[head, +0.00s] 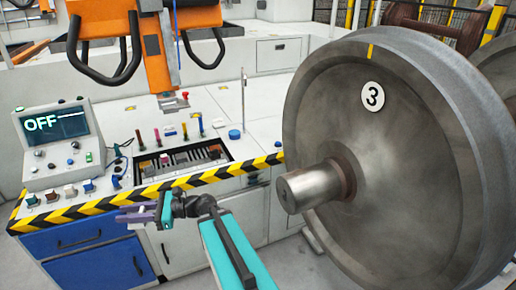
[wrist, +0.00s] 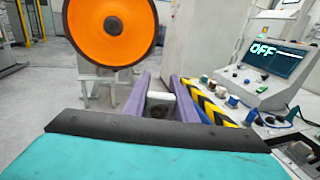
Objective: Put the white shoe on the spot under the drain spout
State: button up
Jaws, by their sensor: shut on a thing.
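My gripper (head: 138,214) has purple fingers and is in front of the bench's striped edge in the head view. In the wrist view the two purple fingers (wrist: 160,105) are closed around a small block with a white top, which I take to be the white shoe (wrist: 160,95). Its lower part is grey and dark, and the fingers hide its sides.
The bench has a black-and-yellow edge (head: 100,207), an OFF console (head: 60,140) and a slotted recess (head: 185,157). An orange tool unit (head: 155,55) hangs above it. A big wheel marked 3 (head: 340,120) stands at right. An orange disc (wrist: 112,30) shows in the wrist view, with open floor at left.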

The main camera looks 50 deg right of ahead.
aim_at(246, 148)
jog(key=z, duration=0.1)
jog(key=i, duration=1.5)
jog(key=z, duration=0.05)
